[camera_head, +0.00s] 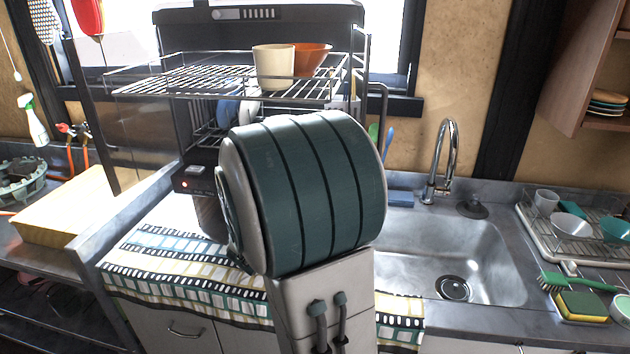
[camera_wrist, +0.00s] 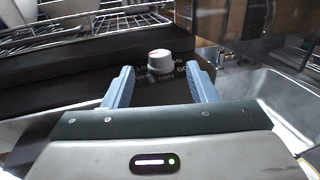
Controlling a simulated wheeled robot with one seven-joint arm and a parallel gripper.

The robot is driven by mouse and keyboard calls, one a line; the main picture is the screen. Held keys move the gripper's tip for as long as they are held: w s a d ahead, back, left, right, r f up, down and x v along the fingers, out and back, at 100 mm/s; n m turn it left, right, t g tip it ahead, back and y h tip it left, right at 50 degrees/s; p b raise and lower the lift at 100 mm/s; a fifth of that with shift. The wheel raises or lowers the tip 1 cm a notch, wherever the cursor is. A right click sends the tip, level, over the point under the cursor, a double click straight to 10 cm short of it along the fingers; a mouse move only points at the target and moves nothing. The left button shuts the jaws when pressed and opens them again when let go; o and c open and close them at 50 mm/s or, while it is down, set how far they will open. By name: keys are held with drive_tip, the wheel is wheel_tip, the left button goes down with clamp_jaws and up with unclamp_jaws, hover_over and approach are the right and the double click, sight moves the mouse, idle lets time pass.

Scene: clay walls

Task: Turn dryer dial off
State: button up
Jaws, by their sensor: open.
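The dish dryer (camera_head: 188,180) stands on the counter, with wire racks above its dark base; a small red light shows at its front left corner. Its dial (camera_wrist: 158,64) is a small grey round knob with a whitish top bearing a reddish mark, on a dark panel (camera_wrist: 85,72) with white lettering. My gripper (camera_wrist: 160,72) is open, with blue-grey fingers pointing at the panel. The dial appears between the fingers, nearer their tips, with a gap on both sides; I cannot tell the remaining depth. In the head view my arm hides the dial and my gripper.
A sink (camera_head: 440,262) with a chrome faucet (camera_head: 441,165) is right of the dryer. A cream cup (camera_head: 273,67) and an orange bowl (camera_head: 311,60) stand on the upper rack. A patterned cloth (camera_head: 165,262) covers the counter front. A dish rack (camera_head: 541,230) is far right.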

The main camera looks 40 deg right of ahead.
drive_tip(key=x, duration=0.5)
drive_tip(key=c, duration=1)
drive_tip(key=shift+o, duration=0.2)
drive_tip(key=shift+f+b, duration=0.15)
drive_tip(key=shift+b, duration=0.2)
drive_tip(key=shift+s+f+n+t+y+b, duration=0.15)
drive_tip(key=shift+n+t+y+b, duration=0.45)
drive_tip(key=shift+t+b, duration=0.5)
drive_tip(key=n+t+y+b, duration=0.2)
drive_tip(key=t+b, duration=0.1)
drive_tip(key=b, duration=0.3)
drive_tip(key=shift+d+n, duration=0.1)
drive_tip(key=shift+n, duration=0.2)
drive_tip(key=shift+s+r+n+t+y+b, duration=0.1)
drive_tip(key=shift+r+n+t+y+b, duration=0.4)
drive_tip(key=shift+b, duration=0.55)
